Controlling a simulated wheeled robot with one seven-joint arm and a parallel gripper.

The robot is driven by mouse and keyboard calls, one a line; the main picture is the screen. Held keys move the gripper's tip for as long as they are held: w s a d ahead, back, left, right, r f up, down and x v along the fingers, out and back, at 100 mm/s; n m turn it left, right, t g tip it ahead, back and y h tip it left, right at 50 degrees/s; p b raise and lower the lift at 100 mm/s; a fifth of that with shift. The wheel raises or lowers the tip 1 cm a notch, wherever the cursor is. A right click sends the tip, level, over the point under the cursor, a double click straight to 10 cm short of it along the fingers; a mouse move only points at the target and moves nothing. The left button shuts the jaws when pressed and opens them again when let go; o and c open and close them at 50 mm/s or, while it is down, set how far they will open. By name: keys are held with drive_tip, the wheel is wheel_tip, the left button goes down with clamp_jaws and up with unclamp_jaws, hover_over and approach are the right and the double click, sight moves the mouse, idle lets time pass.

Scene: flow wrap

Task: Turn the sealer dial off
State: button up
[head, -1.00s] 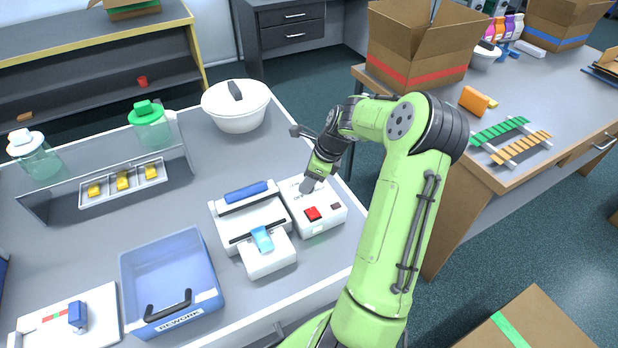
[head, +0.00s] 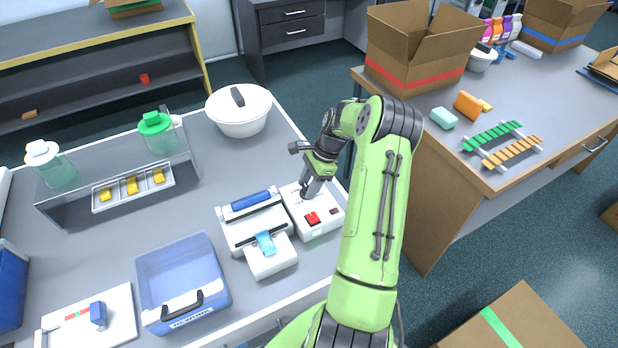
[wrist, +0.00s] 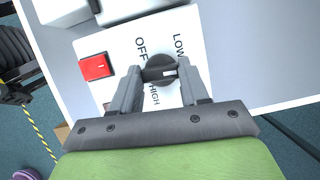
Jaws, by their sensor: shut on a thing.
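The sealer's white control box (head: 325,224) stands on the grey bench beside the white sealer (head: 243,233). A red switch (wrist: 96,67) on the box shows in the wrist view. The dark round dial (wrist: 160,66) has a white mark on its right side in the picture. OFF is printed to its upper left, LOW to its upper right and HIGH below. My gripper (wrist: 160,70) is shut on the dial, one finger on each side. In the head view my gripper (head: 305,190) comes down onto the box top, and the dial is hidden there.
A blue bin (head: 182,280) stands left of the sealer, and a white lidded pot (head: 240,118) behind it. A tray with yellow pieces (head: 133,187) lies farther left. The bench edge is just right of the box. A second table (head: 510,90) holds boxes.

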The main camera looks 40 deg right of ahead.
drive_tip(key=n+g, duration=0.1)
drive_tip(key=n, duration=0.1)
drive_tip(key=n+g+p, duration=0.1)
drive_tip(key=n, duration=0.2)
drive_tip(key=shift+w+n, duration=0.2)
drive_tip(key=shift+n, duration=0.1)
drive_tip(key=n+g, duration=0.1)
drive_tip(key=n, duration=0.2)
drive_tip(key=n+g, duration=0.1)
drive_tip(key=n, duration=0.2)
drive_tip(key=shift+w+h, duration=0.15)
drive_tip(key=shift+h, duration=0.25)
drive_tip(key=n+g+h, duration=0.1)
drive_tip(key=n, duration=0.2)
drive_tip(key=n+h, duration=0.1)
drive_tip(key=n, duration=0.2)
drive_tip(key=shift+w+a+n+g, duration=0.1)
drive_tip(key=shift+a+n+g, duration=0.1)
drive_tip(key=shift+n+g, duration=0.15)
drive_tip(key=n+h, duration=0.1)
drive_tip(key=n, duration=0.2)
drive_tip(key=n+h+b, duration=0.1)
drive_tip(key=n, duration=0.2)
drive_tip(key=shift+a+n, duration=0.2)
drive_tip(key=shift+n, duration=0.05)
drive_tip(key=shift+h, duration=0.3)
drive_tip(key=o, duration=1.1)
drive_tip(key=shift+c, duration=0.2)
